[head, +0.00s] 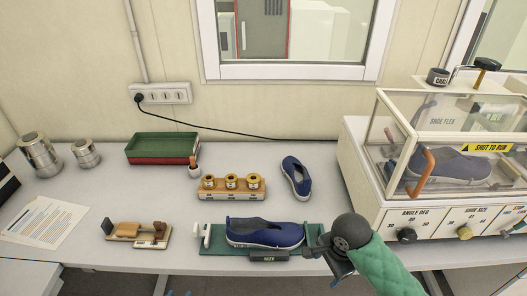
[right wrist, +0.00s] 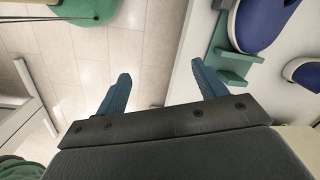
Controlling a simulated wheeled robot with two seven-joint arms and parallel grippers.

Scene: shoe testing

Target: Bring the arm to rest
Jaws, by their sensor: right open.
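My right arm (head: 393,268), in a green sleeve, comes in from the lower right in the head view. Its dark wrist (head: 351,231) is beside the right end of the green shoe stand at the table's front. My right gripper (head: 340,277) hangs below the wrist, mostly hidden there. In the right wrist view the right gripper (right wrist: 160,76) is open and empty, its two blue fingers wide apart over floor and table edge.
A blue shoe (head: 264,232) sits on the green stand (head: 214,243), close to the right wrist. Another blue shoe (head: 297,176) lies behind. A shoe flex machine (head: 362,190) stands right. A wooden rack (head: 232,193), a tray (head: 161,147) and metal cans (head: 40,155) are further back.

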